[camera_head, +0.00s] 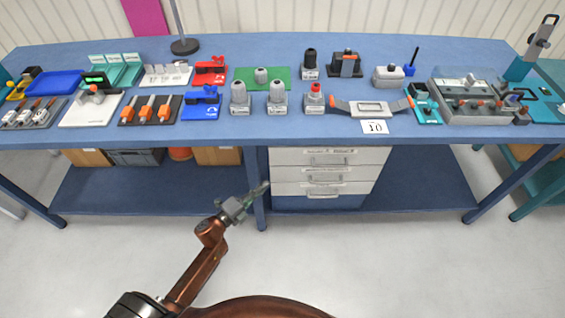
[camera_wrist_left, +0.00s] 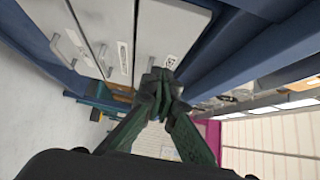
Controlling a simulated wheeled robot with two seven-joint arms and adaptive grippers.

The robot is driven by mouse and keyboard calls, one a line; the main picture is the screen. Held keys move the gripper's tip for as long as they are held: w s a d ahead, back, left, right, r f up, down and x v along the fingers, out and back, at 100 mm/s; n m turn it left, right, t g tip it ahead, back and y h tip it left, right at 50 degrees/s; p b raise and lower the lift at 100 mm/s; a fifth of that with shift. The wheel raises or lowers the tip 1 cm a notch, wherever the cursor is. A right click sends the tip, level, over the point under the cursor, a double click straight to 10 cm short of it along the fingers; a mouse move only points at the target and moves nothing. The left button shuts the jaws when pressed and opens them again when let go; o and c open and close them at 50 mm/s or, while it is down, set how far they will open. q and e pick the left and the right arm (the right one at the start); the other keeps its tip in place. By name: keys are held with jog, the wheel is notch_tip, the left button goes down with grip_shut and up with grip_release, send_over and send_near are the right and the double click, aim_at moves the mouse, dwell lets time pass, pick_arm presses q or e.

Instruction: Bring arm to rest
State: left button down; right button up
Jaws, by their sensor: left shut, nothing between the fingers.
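My left arm (camera_head: 195,277) comes up from the bottom of the head view, with its left gripper (camera_head: 258,190) in front of the workbench, below the tabletop. The gripper points toward the bench's lower part, near the drawer unit. In the left wrist view its two dark green fingers (camera_wrist_left: 160,92) meet at the tips with nothing between them. My right gripper does not show in either view.
The blue workbench (camera_head: 300,125) holds several devices and trays along its top. A white drawer unit (camera_head: 325,172) is below, also seen in the left wrist view (camera_wrist_left: 108,35). A blue lower shelf (camera_head: 150,190) extends left. The grey floor (camera_head: 400,265) in front is clear.

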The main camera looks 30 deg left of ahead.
pick_arm(q)
jog(key=shift+s+f, duration=0.1)
